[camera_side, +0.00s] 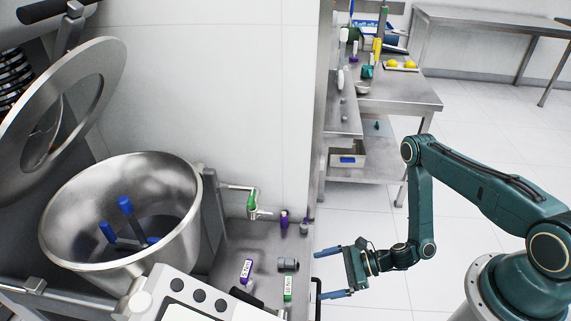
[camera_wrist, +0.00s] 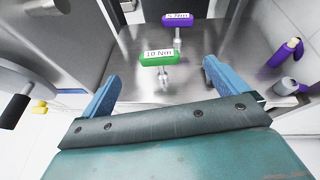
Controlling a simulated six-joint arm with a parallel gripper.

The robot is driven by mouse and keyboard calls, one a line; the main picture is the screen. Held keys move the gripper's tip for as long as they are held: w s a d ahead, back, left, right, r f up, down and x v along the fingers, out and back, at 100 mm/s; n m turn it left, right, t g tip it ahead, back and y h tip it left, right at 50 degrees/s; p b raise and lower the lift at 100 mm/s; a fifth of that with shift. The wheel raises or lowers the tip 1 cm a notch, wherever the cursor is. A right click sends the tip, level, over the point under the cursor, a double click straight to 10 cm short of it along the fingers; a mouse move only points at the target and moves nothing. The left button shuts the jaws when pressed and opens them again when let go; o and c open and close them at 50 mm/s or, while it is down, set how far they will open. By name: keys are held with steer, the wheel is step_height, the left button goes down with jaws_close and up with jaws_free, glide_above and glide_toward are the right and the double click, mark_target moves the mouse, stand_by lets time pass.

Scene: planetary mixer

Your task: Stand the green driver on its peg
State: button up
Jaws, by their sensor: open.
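The green driver (camera_wrist: 159,57), labelled 10 Nm, lies on the steel surface in the wrist view, with a metal shank showing below its handle. In the side view it (camera_side: 288,288) is upright in the picture, near the counter's right edge. My gripper (camera_side: 332,272) is open and empty, just right of the counter edge in the side view. In the wrist view its blue fingers (camera_wrist: 160,78) are spread either side of the green driver, which is beyond the tips and apart from them. I cannot tell which part is the driver's peg.
A purple driver (camera_side: 246,270), labelled 5 Nm, is left of the green one. A grey cylinder (camera_side: 288,264) sits close to the green driver. Purple items (camera_side: 284,219) stand further back. A green-handled tap-like fitting (camera_side: 251,200) and the mixer bowl (camera_side: 90,195) are left.

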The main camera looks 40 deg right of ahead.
mark_target(288, 293)
steer(key=shift+s+f+m+t, duration=0.3)
steer(key=shift+s+f+m, duration=0.35)
steer(key=shift+f+m, duration=0.25)
steer(key=shift+w+a+f, duration=0.1)
steer(key=shift+a, duration=0.05)
steer(key=shift+x, duration=4.1)
steer(key=shift+f, duration=0.15)
steer(key=shift+x, duration=2.55)
steer(key=shift+f, duration=0.1)
steer(key=c, duration=1.1)
